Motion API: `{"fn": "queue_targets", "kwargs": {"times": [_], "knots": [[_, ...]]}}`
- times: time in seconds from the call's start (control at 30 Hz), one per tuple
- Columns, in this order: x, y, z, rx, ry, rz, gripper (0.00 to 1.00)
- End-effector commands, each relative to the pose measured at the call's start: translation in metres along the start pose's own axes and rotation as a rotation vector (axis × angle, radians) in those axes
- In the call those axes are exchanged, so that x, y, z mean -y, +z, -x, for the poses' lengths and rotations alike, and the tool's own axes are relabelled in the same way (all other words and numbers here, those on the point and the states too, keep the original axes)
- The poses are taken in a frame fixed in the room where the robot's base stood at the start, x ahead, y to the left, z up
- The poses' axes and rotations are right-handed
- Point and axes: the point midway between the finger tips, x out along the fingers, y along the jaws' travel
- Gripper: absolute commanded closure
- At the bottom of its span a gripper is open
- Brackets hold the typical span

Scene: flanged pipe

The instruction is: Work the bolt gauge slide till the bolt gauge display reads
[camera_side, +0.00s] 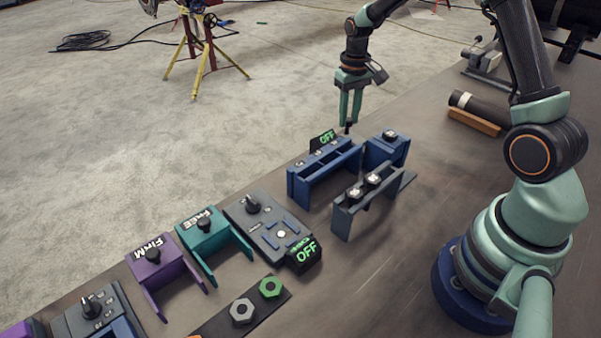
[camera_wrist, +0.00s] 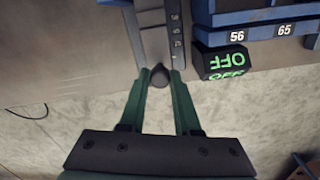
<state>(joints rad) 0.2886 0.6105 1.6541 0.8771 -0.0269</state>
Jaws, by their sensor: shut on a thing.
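My gripper (camera_side: 349,124) points down at the far edge of the bench, behind a blue rack (camera_side: 322,172). In the wrist view my gripper (camera_wrist: 160,76) is shut on a small dark knob (camera_wrist: 160,77). The knob sits at the near end of a grey slide strip (camera_wrist: 153,28) with a marked scale (camera_wrist: 177,30) beside it. A black display (camera_side: 322,140) next to the blue rack reads OFF in green. In the side view the grey strip is mostly hidden.
A blue block (camera_side: 387,148) with a bolt on top stands right of the gripper. A grey stand (camera_side: 366,198) holding bolts is nearer. A grey panel (camera_side: 266,225) has a second OFF display (camera_side: 305,253). Teal (camera_side: 205,230) and purple (camera_side: 154,258) brackets stand left.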

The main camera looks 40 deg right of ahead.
Motion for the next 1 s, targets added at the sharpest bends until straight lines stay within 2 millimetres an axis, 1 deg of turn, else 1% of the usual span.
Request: {"fn": "queue_targets", "kwargs": {"times": [0.43, 0.7, 1.0], "knots": [[0.001, 0.0, 0.001, 0.0, 0.0, 0.002, 1.0], [-0.004, 0.019, 0.002, 0.0, 0.0, 0.003, 1.0], [-0.004, 0.02, 0.002, -0.001, 0.0, 0.003, 1.0]]}}
